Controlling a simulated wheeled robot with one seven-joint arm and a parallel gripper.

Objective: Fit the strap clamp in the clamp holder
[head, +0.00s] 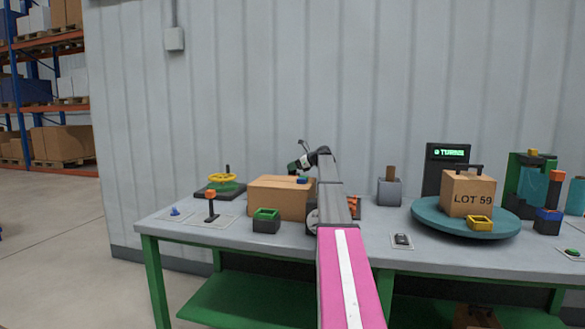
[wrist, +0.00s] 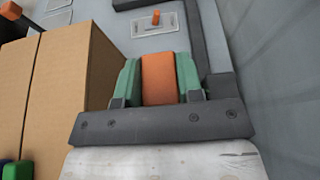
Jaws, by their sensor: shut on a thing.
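My gripper (wrist: 158,72) is shut on an orange block (wrist: 158,85), which I take to be the strap clamp. Its green finger pads press the block from both sides in the wrist view. In the head view my gripper (head: 297,166) shows small above the back right of the cardboard box (head: 280,198), and the block in it cannot be made out. In the wrist view the cardboard box (wrist: 62,85) is at the left. I cannot tell for certain which thing is the clamp holder; a dark open holder with a green rim (head: 266,214) stands in front of the box.
A turntable (head: 430,222) with the LOT 59 box (head: 468,195) and a yellow holder (head: 479,223) is at the right. A blue-rimmed holder (head: 548,220) stands farther right. A post with an orange top (head: 211,205) is at the left. The wall is close behind.

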